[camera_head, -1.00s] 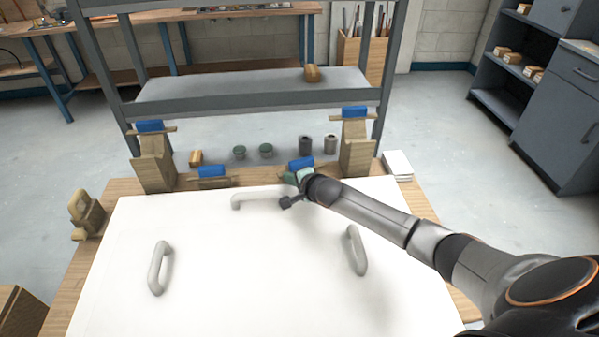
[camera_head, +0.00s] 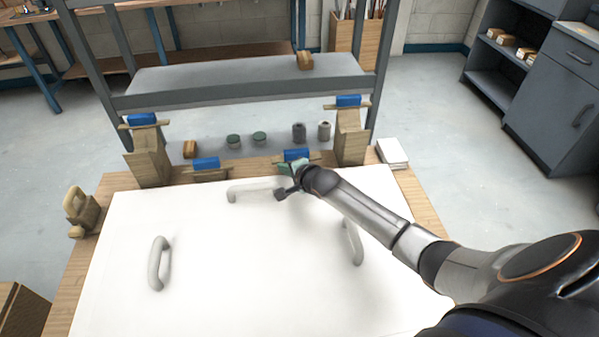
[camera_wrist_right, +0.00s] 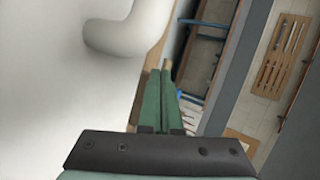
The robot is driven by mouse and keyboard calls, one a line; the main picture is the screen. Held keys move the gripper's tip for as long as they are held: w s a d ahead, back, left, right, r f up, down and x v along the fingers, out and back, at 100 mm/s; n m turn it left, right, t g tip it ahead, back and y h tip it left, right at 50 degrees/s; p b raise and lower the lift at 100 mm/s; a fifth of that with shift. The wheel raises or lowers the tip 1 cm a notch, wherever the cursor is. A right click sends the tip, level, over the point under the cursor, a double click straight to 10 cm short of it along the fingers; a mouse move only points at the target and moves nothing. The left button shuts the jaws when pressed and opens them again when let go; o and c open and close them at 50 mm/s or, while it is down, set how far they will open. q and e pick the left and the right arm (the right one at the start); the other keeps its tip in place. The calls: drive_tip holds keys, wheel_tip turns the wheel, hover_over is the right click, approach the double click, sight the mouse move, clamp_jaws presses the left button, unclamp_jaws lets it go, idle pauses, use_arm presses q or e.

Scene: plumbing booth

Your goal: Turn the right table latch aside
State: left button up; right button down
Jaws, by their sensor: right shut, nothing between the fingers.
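The right table latch (camera_head: 296,155) is a wooden piece with a blue block on top, at the far edge of the table. My right gripper (camera_head: 292,167) is just in front of it, green fingers low against the latch and hiding part of it; I cannot tell if they touch. In the right wrist view its green fingers (camera_wrist_right: 164,75) are together with nothing between them. A matching left table latch (camera_head: 206,163) lies to the left at the same edge. My left gripper is out of view.
A white panel (camera_head: 200,285) with grey handles covers the table; the far handle (camera_head: 245,193) is close to my right gripper. Wooden posts with blue tops (camera_head: 147,160) (camera_head: 351,140) flank the latches. A grey shelf rack (camera_head: 230,98) stands behind.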

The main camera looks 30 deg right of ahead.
drive_tip(key=p+v, duration=0.1)
drive_tip(key=v, duration=1)
drive_tip(key=shift+p, duration=0.3)
drive_tip(key=shift+s+r, duration=0.1)
drive_tip(key=shift+s, duration=0.05)
